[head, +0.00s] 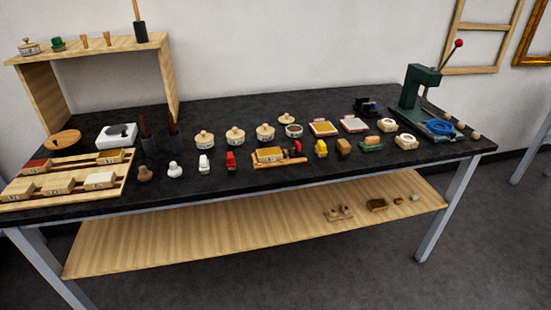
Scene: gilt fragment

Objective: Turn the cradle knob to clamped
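A small wooden holder (262,163) sits near the front edge of the black table, right of centre. It looks like the cradle. A yellowish block (270,154) lies in it. A small red part (298,148) at its right end may be the knob, but it is too small to tell which way it is turned. Neither of my grippers is in view, so nothing of mine is seen near the cradle.
The black table (330,100) holds lidded pots (235,135), a red piece (231,160) and a yellow piece (321,148) beside the cradle. A green press (415,88) stands at the right. A wooden shelf unit (45,90) and trays (60,195) are at the left.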

